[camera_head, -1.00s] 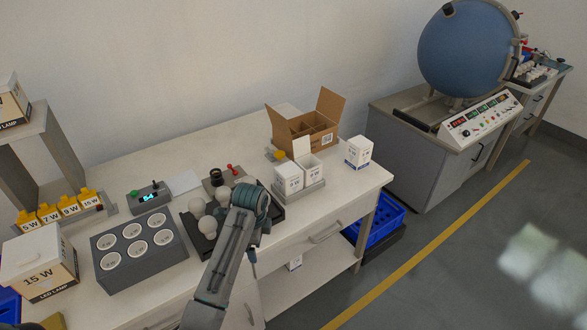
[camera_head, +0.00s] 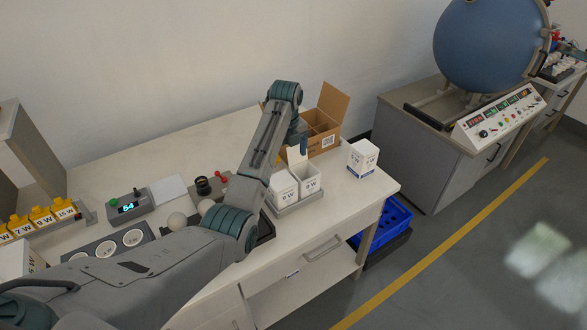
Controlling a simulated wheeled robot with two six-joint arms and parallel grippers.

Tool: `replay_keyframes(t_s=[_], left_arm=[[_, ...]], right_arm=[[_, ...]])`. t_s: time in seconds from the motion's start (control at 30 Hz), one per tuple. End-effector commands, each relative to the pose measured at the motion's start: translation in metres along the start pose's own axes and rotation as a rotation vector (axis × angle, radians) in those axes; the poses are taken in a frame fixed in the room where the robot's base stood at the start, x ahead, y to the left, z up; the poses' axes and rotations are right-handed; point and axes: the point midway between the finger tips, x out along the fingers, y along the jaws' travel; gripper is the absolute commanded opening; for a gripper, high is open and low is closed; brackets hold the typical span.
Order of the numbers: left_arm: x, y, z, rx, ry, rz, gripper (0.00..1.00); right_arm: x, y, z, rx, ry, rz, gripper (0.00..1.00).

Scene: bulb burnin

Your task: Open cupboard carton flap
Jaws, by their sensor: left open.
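My left arm reaches from the lower left over the bench. Its gripper (camera_head: 303,146) points down above two small white cartons in a grey tray (camera_head: 297,203), in front of the brown cardboard box (camera_head: 322,140). The jaws are open and largely hidden by the wrist. The right-hand small carton (camera_head: 308,180) looks open-topped, with a raised white flap close to the gripper; I cannot tell if they touch. The left-hand small carton (camera_head: 284,188) is partly behind my arm. Another white carton (camera_head: 362,159) stands apart to the right, its top apparently closed. My right gripper is not in view.
The brown box has a tall raised right flap. Blue crates (camera_head: 392,217) stand below the bench's right end. The wall is behind.

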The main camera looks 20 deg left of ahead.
Motion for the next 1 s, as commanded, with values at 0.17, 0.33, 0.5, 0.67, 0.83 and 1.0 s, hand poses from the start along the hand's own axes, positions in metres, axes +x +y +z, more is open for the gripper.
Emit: replay_keyframes(t_s=[0.17, 0.33, 0.5, 0.67, 0.83, 1.0], left_arm=[[0.017, 0.001, -0.001, 0.003, 0.004, 0.005, 0.93], [0.049, 0.001, -0.001, 0.002, 0.005, 0.006, 0.93], [0.079, 0.001, -0.001, 0.002, 0.003, 0.004, 0.93], [0.098, 0.0, -0.001, 0.002, 0.002, 0.002, 0.93], [0.106, 0.0, -0.001, 0.002, 0.001, 0.001, 0.93], [0.107, 0.0, -0.001, 0.002, 0.001, 0.0, 0.93]], right_arm=[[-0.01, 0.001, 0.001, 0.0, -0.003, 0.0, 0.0], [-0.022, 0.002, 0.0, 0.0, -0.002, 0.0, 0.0], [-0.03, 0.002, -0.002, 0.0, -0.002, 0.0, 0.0], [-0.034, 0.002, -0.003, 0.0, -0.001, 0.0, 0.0], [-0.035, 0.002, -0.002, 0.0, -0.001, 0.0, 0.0], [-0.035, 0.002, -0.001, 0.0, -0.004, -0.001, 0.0]])
